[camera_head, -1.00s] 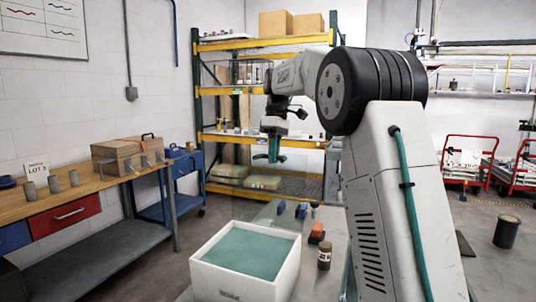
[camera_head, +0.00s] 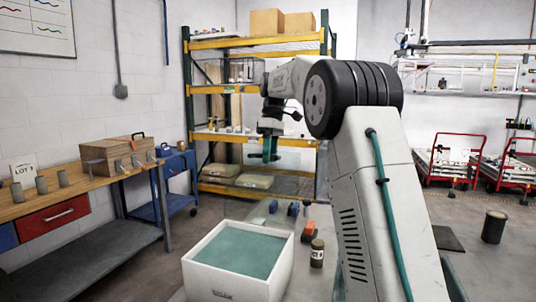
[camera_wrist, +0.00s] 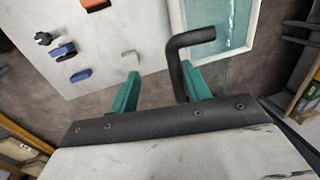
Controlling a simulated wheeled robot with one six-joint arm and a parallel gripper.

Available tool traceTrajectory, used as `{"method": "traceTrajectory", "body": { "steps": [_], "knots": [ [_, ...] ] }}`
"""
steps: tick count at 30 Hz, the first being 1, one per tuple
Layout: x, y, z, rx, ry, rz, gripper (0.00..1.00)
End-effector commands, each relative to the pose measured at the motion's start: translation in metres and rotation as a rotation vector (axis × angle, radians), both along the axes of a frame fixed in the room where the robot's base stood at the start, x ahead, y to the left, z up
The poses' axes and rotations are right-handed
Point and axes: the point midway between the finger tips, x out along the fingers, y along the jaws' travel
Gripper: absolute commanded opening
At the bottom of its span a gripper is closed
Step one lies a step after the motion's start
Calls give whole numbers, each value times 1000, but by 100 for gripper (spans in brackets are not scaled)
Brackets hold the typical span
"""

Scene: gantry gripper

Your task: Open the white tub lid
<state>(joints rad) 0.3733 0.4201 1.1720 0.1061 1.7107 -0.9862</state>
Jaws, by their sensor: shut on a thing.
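The white tub (camera_head: 229,281) stands at the front of the table, with a flat teal surface (camera_head: 240,253) inside its rim. It also shows in the wrist view (camera_wrist: 181,15) at the upper right. I cannot make out a separate white lid. My gripper (camera_head: 270,157) is raised beyond the tub, pointing down. In the wrist view its teal fingers (camera_wrist: 165,82) stand apart, and a black bent bar (camera_wrist: 178,62) runs along the inner side of the right finger. The bar's contact with the left finger is not clear.
A labelled jar (camera_head: 317,255) and an orange-topped block (camera_head: 308,230) stand right of the tub. Small blue items (camera_head: 293,209) lie behind. A workbench (camera_head: 60,201) is at left and yellow shelving (camera_head: 235,141) at the back.

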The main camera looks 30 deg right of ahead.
Motion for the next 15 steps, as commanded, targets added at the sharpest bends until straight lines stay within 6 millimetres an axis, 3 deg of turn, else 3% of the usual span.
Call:
{"method": "traceTrajectory", "body": {
  "steps": [15],
  "knots": [
    [1, 3, 3, -3, -1, 5, 34]
  ]
}}
